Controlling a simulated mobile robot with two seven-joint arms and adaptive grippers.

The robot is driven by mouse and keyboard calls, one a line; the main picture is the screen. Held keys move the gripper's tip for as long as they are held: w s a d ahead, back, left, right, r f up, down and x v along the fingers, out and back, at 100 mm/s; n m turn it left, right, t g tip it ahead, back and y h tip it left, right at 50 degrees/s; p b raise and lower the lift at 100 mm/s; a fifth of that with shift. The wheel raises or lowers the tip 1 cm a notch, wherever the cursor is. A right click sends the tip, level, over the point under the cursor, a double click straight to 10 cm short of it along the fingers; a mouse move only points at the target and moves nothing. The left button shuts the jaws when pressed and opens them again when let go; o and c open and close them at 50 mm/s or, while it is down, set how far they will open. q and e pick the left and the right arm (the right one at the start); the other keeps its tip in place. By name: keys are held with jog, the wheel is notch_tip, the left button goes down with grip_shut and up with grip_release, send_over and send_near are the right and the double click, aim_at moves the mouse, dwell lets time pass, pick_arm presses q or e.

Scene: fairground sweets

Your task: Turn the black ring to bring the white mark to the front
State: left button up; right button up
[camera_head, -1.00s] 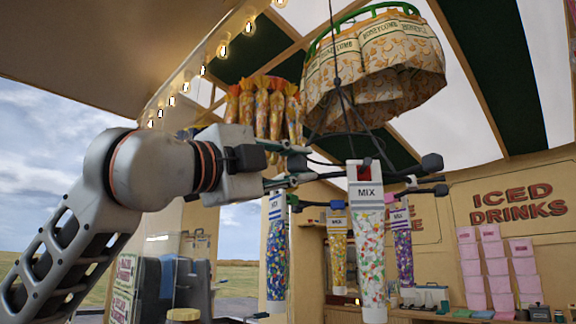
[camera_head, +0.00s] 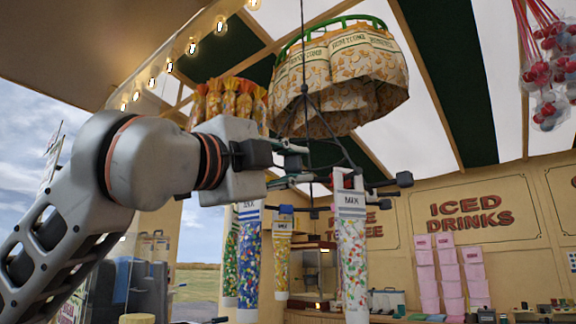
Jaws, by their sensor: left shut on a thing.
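The black ring (camera_head: 370,193) hangs level from dark cords near the middle, with black-ended arms sticking out. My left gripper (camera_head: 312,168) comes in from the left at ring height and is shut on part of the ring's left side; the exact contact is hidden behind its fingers. Tube bags of sweets hang from the ring: a multicoloured MIX bag (camera_head: 353,262) in front, a blue one (camera_head: 248,268) at left, a green one (camera_head: 231,262) and a yellow one (camera_head: 282,262) behind. I cannot make out the white mark for certain. My right gripper is not in view.
Honeycomb bags (camera_head: 340,70) hang from a green hoop above the ring. Orange cone bags (camera_head: 228,102) hang behind my left gripper. Red sweets (camera_head: 550,60) hang at top right. Pink boxes (camera_head: 437,275) stand at the right back. Space right of the ring is open.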

pick_arm(q)
jog(key=shift+f, duration=0.15)
jog(key=o, duration=0.8)
jog(key=shift+s+a+f, duration=0.1)
jog(key=shift+s+a, duration=0.25)
jog(key=shift+s, duration=0.05)
jog(key=b+v, duration=0.1)
jog(key=v, duration=0.8)
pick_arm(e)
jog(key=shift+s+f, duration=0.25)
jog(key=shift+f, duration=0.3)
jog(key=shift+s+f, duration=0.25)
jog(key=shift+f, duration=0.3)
